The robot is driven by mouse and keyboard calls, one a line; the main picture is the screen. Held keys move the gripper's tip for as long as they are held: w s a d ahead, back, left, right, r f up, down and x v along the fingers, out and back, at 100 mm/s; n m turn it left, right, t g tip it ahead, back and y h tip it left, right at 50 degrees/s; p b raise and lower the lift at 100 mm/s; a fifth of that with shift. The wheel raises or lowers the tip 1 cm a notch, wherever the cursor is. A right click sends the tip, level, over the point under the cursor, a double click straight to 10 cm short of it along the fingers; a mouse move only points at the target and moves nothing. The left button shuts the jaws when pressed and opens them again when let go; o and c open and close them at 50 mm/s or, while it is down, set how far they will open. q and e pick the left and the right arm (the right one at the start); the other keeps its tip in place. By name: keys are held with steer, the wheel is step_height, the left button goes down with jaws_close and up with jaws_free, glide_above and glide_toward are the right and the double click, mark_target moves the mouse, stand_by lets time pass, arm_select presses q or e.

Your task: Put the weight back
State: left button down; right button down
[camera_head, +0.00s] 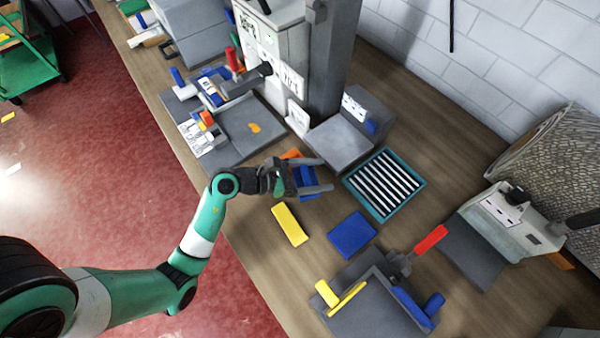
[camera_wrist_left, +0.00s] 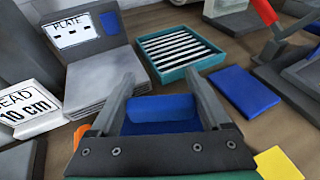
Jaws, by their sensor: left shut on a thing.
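My left gripper (camera_head: 312,177) is over the wooden bench and is shut on a blue block (camera_head: 304,180). In the left wrist view the blue block (camera_wrist_left: 160,108) sits between the two grey fingers. I cannot tell for certain whether this block is the weight, or whether it touches the bench. An orange piece (camera_head: 290,154) shows beside the gripper, partly hidden by it. A yellow block (camera_head: 290,224) and a flat blue block (camera_head: 352,235) lie on the bench nearby. My right gripper is not in view.
A teal tray with black and white stripes (camera_head: 420,184) lies right of the gripper. A grey block with a "PLATE" label (camera_head: 340,140) stands behind it. A fixture with a red-handled clamp (camera_head: 430,240) is at the front. Bare bench surrounds the loose blocks.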

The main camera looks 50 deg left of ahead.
arm_select(q)
steer(key=shift+w+f, duration=0.25)
steer(key=shift+w, duration=0.15)
steer(key=f, duration=0.1)
steer(key=f+b, duration=0.2)
steer(key=shift+w+d+f, duration=0.2)
steer(key=shift+w+f, duration=0.1)
steer(key=shift+w, duration=0.05)
steer(key=shift+f+b, duration=0.25)
steer(key=shift+b, duration=0.1)
steer(key=shift+r, duration=0.1)
jaws_free()
steer(key=shift+f, duration=0.25)
